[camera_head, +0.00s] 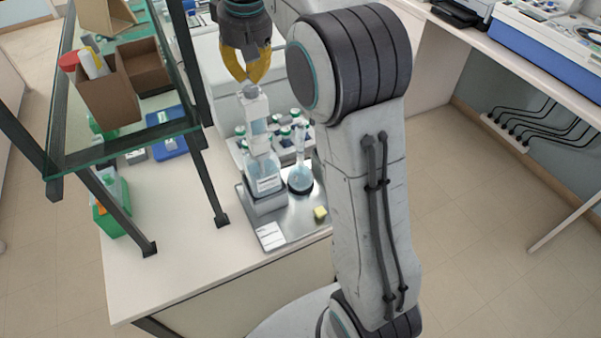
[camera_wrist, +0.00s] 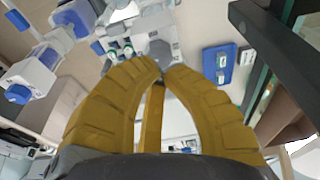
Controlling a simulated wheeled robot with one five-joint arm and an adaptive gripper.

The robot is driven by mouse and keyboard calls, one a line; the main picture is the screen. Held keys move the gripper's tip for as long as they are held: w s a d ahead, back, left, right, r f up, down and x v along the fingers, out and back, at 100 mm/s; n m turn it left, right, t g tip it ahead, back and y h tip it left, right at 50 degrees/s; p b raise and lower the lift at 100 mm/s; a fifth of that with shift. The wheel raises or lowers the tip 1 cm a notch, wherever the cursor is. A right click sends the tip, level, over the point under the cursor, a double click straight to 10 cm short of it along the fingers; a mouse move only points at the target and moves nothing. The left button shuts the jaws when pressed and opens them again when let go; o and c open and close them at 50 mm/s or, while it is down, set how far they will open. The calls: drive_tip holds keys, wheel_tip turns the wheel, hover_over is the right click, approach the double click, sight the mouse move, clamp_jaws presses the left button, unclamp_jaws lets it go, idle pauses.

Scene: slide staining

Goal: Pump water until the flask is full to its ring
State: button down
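In the wrist view the closed tips (camera_wrist: 162,72) point at a grey knob-like top (camera_wrist: 160,50). The pump stands on a labelled clear bottle (camera_head: 264,174) of bluish liquid. To its right, the long-necked flask (camera_head: 301,179) stands upright with pale blue liquid in its bulb. Its ring and exact water level are too small to tell.
A steel tray (camera_head: 293,226) bears the bottle, flask, a yellow block (camera_head: 320,213) and a white card (camera_head: 270,236). Several capped bottles (camera_head: 292,128) stand behind. A glass shelf (camera_head: 120,150) with dark posts is close on the left. The bench front is clear.

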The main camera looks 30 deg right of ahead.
sight(253, 97)
drive_tip(key=shift+s+f+b, duration=0.1)
drive_tip(key=shift+f+b, duration=2.45)
drive_tip(key=shift+f, duration=0.95)
drive_tip(key=shift+r, duration=0.1)
wheel_tip(253, 97, up, 5)
drive_tip(key=p, duration=0.5)
drive_tip(key=shift+r+p, duration=0.35)
drive_tip(key=shift+r, duration=0.8)
drive_tip(key=shift+f+b, duration=0.3)
drive_tip(key=shift+f, duration=0.1)
